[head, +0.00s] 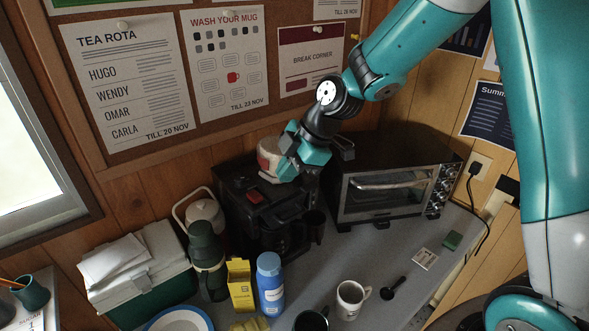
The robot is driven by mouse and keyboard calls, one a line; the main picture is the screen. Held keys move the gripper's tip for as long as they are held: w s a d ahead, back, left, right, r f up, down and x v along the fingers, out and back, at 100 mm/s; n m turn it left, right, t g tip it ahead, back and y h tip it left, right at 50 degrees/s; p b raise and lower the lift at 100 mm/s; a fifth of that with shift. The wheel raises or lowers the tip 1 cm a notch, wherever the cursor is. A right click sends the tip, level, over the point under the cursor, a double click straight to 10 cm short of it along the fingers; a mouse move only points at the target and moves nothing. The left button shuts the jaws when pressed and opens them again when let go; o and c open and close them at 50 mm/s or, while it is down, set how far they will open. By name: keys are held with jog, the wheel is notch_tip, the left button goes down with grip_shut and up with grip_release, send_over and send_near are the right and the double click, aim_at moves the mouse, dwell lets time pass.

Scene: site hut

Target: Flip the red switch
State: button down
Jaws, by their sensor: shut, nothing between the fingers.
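The red switch (255,197) is a small red square on the front top edge of the black coffee machine (240,215), which stands on the counter against the wall. My gripper (268,178) is shut and empty, with its teal fingers just above and to the right of the switch. The gap between fingertips and switch is small; I cannot tell whether they touch. A white mug with a red mark (268,155) is behind the fingers, partly hidden by them. I cannot tell which way the switch is set.
A toaster oven (395,190) stands right of the coffee machine. A green flask (207,262), a yellow box (241,286), a blue bottle (270,284) and a white mug (350,299) stand in front. A cool box (140,285) is at left.

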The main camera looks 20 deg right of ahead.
jog(key=shift+v, duration=1.25)
jog(key=s+a+r+m+g+b, duration=0.1)
jog(key=s+m, duration=0.5)
jog(key=s, duration=0.6)
jog(key=s+a+r+m+g+h+b, duration=0.1)
jog(key=s+a+m+b, duration=0.2)
jog(key=s, duration=0.9)
jog(key=m, duration=0.3)
jog(key=shift+s+h, duration=0.15)
jog(key=shift+h, duration=0.15)
jog(key=shift+r, duration=0.1)
